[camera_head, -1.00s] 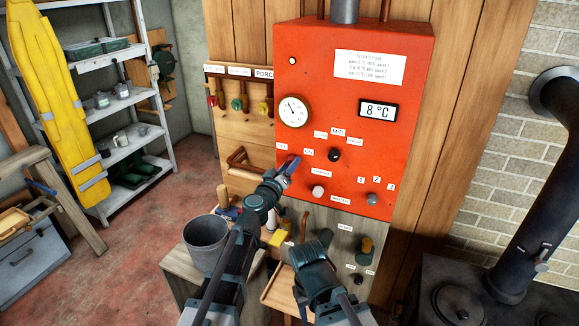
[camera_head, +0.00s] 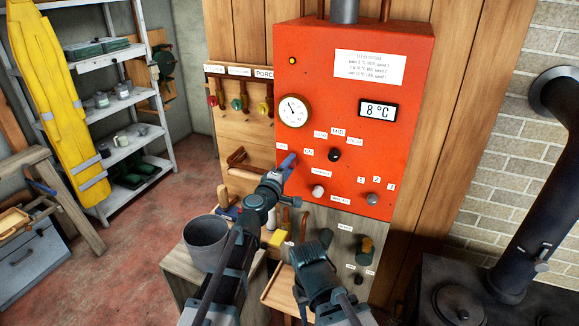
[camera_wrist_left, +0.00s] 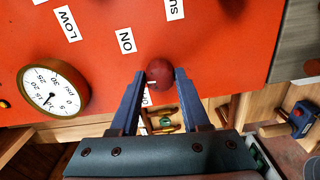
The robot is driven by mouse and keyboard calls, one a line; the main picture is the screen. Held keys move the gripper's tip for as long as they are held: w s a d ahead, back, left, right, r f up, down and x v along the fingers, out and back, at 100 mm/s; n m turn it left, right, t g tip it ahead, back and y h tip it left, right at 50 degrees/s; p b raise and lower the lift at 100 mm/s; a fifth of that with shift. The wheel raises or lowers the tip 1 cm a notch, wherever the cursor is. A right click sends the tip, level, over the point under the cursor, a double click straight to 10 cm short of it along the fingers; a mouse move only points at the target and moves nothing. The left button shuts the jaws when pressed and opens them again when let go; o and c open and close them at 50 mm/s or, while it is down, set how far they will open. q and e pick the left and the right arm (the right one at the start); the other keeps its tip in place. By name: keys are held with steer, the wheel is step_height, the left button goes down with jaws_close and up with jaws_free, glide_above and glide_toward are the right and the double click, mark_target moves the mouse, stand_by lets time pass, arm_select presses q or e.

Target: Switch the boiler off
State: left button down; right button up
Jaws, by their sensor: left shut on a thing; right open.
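The boiler (camera_head: 350,110) is a red box with a round gauge (camera_head: 293,110), a display reading 8 °C (camera_head: 378,110), a small lamp (camera_head: 292,60) looking amber, and several knobs. My left gripper (camera_head: 287,163) is at its lower left corner. The left wrist view shows my left gripper (camera_wrist_left: 160,78) shut on a round red knob (camera_wrist_left: 159,72), one blue finger on each side. An ON label (camera_wrist_left: 126,40) is close by; another label is partly hidden behind the fingers. My right gripper (camera_head: 314,250) is open and empty, lower down before the grey panel.
A grey panel (camera_head: 345,228) with more knobs is below the boiler. A bucket (camera_head: 205,238) stands on a bench at left. Valves (camera_head: 237,104) with tags hang beside the boiler. A black stove and pipe (camera_head: 540,210) are at right. Open floor (camera_head: 90,270) lies at left.

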arm_select(q)
steer(key=shift+n, duration=0.6)
steer(key=shift+c, duration=1.9)
jaws_free()
steer(key=shift+s, duration=0.1)
